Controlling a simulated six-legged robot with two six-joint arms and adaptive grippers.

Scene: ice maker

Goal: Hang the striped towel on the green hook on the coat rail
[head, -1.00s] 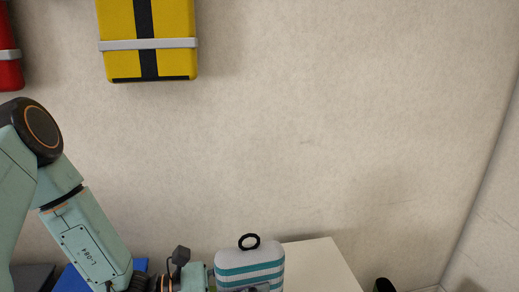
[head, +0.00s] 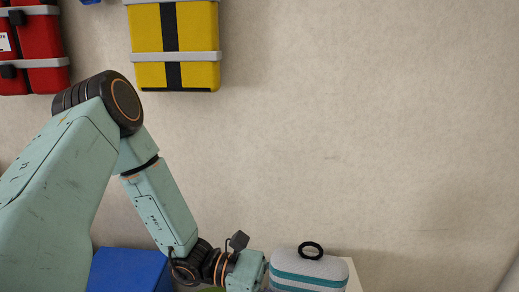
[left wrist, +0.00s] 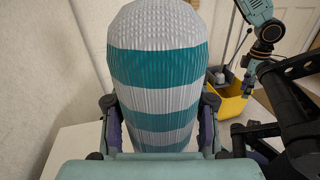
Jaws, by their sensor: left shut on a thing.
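The striped towel (head: 305,276), grey-white and teal with a black ring on top, is at the bottom of the head view, its lower part cut off. In the left wrist view the towel (left wrist: 158,70) fills the middle, a thick rounded roll. My left gripper (left wrist: 158,112) is shut on the towel, with one dark finger at each side. In the head view my left arm reaches down to it, and the fingers are not clear there. The green hook and the coat rail are not in view.
A yellow case (head: 198,45) with a black stripe and red cases (head: 45,50) are on the wall at upper left. A blue box (head: 128,270) is low at left. A white surface (head: 353,275) is behind the towel. A yellow bucket (left wrist: 232,103) stands beyond it. The wall's right is bare.

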